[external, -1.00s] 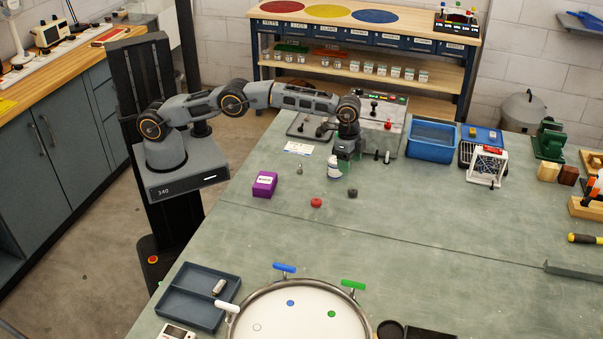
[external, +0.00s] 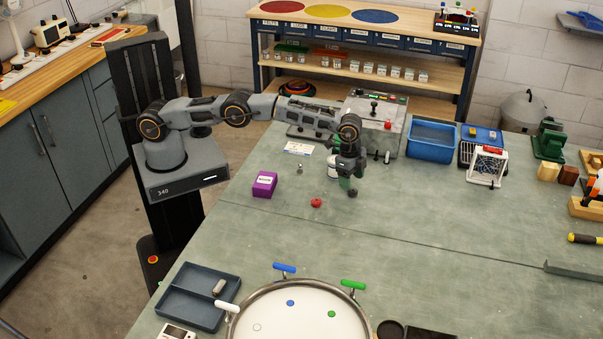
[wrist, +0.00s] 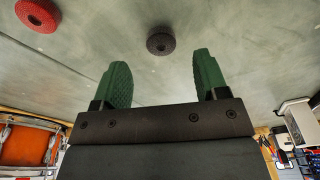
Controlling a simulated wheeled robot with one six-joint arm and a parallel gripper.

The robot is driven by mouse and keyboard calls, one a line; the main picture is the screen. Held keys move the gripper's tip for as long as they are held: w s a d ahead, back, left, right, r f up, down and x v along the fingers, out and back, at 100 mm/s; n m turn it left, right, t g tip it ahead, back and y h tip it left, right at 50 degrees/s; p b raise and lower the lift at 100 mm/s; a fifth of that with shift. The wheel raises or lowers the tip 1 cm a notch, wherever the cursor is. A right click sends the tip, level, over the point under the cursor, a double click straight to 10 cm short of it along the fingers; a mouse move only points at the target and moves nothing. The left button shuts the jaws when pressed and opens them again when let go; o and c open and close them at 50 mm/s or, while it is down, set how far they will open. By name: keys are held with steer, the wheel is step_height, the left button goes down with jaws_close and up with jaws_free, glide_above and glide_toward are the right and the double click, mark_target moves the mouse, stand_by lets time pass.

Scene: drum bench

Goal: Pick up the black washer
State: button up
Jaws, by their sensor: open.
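The black washer (external: 352,193) lies on the green bench top, just beyond my gripper's tips in the external view. In the wrist view the black washer (wrist: 161,43) is a small dark disc ahead of and between the two green fingers. My gripper (wrist: 161,80) is open and empty, its fingers apart from the washer. In the external view my gripper (external: 347,182) points down close above the washer; its exact height is hard to tell.
A red washer (external: 316,203) lies to the left of the black one, also in the wrist view (wrist: 38,14). A purple box (external: 264,184) is further left.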

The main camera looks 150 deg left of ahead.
mark_target(353, 191)
steer(key=shift+w+a+f+p, duration=0.15)
steer(key=shift+f+p, duration=0.1)
steer(key=shift+f, duration=0.85)
steer(key=shift+w+a+f+p, duration=0.1)
steer(key=shift+w+f+p, duration=0.1)
steer(key=shift+f, duration=0.85)
steer(key=shift+c, duration=0.3)
steer(key=c, duration=1)
steer(key=shift+o, duration=0.2)
steer(key=shift+r, duration=0.1)
